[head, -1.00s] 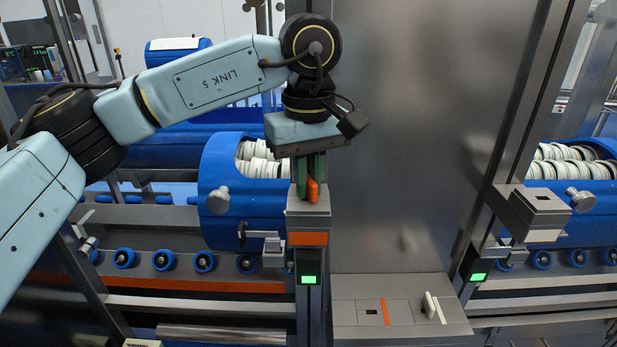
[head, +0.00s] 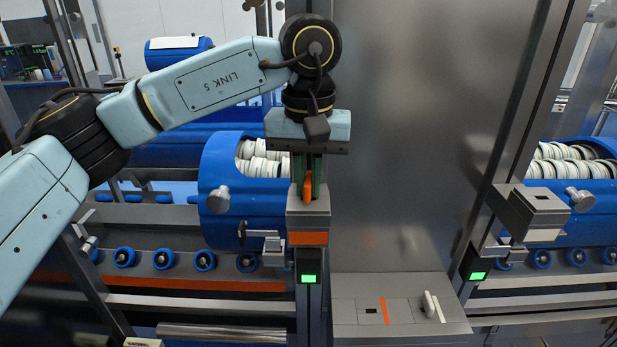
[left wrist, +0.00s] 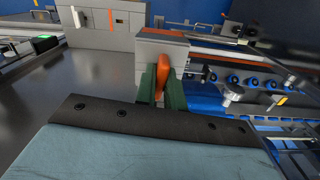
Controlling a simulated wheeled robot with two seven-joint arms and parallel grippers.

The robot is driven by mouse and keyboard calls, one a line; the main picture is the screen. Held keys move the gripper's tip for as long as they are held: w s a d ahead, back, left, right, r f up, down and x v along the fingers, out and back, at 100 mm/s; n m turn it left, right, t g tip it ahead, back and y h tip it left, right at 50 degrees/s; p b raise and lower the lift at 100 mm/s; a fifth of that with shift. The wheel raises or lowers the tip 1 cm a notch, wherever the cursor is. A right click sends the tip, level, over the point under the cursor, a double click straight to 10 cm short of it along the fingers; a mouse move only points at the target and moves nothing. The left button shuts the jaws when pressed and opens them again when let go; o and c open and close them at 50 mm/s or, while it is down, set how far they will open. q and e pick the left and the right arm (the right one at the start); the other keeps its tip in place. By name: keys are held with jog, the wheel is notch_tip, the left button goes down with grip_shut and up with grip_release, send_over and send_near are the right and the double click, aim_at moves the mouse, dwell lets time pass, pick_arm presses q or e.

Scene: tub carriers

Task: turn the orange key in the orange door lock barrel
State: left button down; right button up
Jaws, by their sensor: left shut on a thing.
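The orange key (head: 308,187) stands upright on top of the lock barrel with the orange band (head: 307,239), in the middle of the head view. My left gripper (head: 308,182) points straight down over it, its green fingers shut on the key's bow. In the left wrist view the key (left wrist: 163,77) shows between the green fingers, against the grey lock housing (left wrist: 161,45). The key's lower end is hidden, so I cannot see how deep it sits. My right gripper is not in view.
A tall steel panel (head: 405,130) stands just right of my gripper. A grey ledge (head: 350,317) below holds a slot plate with an orange stripe and a white key (head: 428,304). A second lock (head: 538,205) with a white band is at right. Blue tubs (head: 222,170) stand behind.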

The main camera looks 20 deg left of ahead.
pick_arm(q)
jog(key=shift+m, duration=0.9)
jog(key=shift+n, duration=1)
jog(key=c, duration=1.4)
grip_release()
